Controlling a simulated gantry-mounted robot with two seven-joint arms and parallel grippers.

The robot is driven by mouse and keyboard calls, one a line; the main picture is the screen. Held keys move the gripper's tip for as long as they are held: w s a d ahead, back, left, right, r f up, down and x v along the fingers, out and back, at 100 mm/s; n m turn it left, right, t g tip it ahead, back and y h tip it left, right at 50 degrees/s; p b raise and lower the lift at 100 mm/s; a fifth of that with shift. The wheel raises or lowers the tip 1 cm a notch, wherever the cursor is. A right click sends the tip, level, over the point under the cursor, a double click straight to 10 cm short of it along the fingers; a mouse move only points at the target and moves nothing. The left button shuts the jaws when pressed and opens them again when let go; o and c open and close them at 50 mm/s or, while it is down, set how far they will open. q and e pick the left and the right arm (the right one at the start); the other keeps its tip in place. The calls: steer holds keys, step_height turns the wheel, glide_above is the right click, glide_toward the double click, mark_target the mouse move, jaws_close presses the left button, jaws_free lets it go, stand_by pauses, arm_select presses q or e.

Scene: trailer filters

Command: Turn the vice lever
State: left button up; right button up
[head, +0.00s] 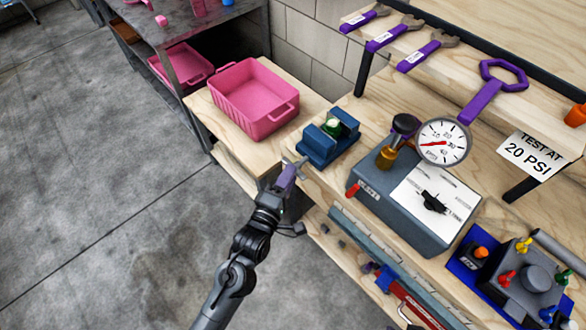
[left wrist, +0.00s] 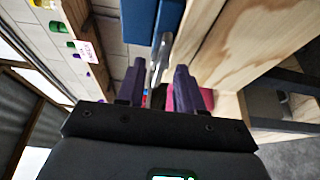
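The blue vice (head: 322,143) stands at the left edge of the wooden bench, with a small green and dark part between its jaws. Its grey metal lever (head: 300,162) is on the near left side, partly hidden by my gripper. My left gripper (head: 290,172), with purple fingers, is right at the lever. In the left wrist view the vice's blue body (left wrist: 138,20) is at the top and the lever (left wrist: 158,58) reaches down toward the gap between the spread fingers (left wrist: 159,85). Whether a finger touches the lever I cannot tell. My right gripper is not in view.
A pink bin (head: 253,98) sits on a lower wooden surface behind my gripper. A grey test box (head: 375,204) with a pressure gauge (head: 443,141) stands right of the vice. Purple-handled wrenches (head: 387,38) lie on a shelf above. Open floor lies left.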

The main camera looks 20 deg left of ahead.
arm_select(q)
steer(key=shift+w+d+b, duration=0.1)
steer(key=shift+w+b, duration=0.2)
steer(key=shift+w, duration=1.45)
jaws_close()
